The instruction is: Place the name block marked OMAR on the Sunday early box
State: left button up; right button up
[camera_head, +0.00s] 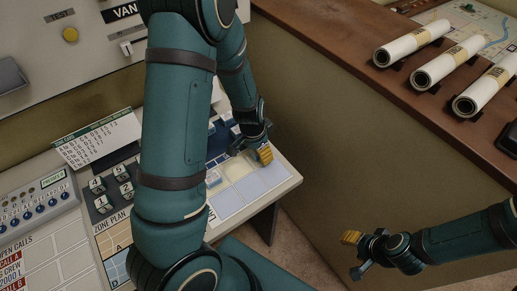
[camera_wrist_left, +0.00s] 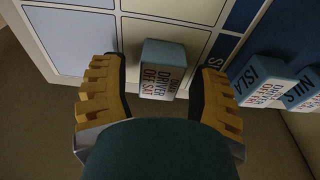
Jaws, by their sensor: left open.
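A blue-topped name block (camera_wrist_left: 162,70) stands between the fingers of my left gripper (camera_wrist_left: 160,100) in the left wrist view. Its white face reads "DRIVER OFF SAT", with a partly legible name that looks like OMAR. The gripper is open, with a gap on each side of the block. The board's cream and pale blue boxes show, but I cannot read which is Sunday early. My right gripper (camera_head: 354,255) is open and empty, away from the console.
Blocks marked ISLA (camera_wrist_left: 262,82) and NILS (camera_wrist_left: 304,92) stand close to the right of my left gripper. A switch panel (camera_head: 40,203) and a zone plan (camera_head: 112,240) lie left. Rolled charts (camera_head: 412,44) rest on a brown counter at the right.

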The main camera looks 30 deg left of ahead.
aim_at(255, 152)
pick_arm(q)
jog(key=shift+r, duration=0.3)
notch_tip(255, 152, up, 12)
jog(key=s+p, duration=0.1)
jog(key=p, duration=0.2)
jog(key=shift+s+a+f+p, duration=0.2)
jog(key=shift+s+a+p, duration=0.15)
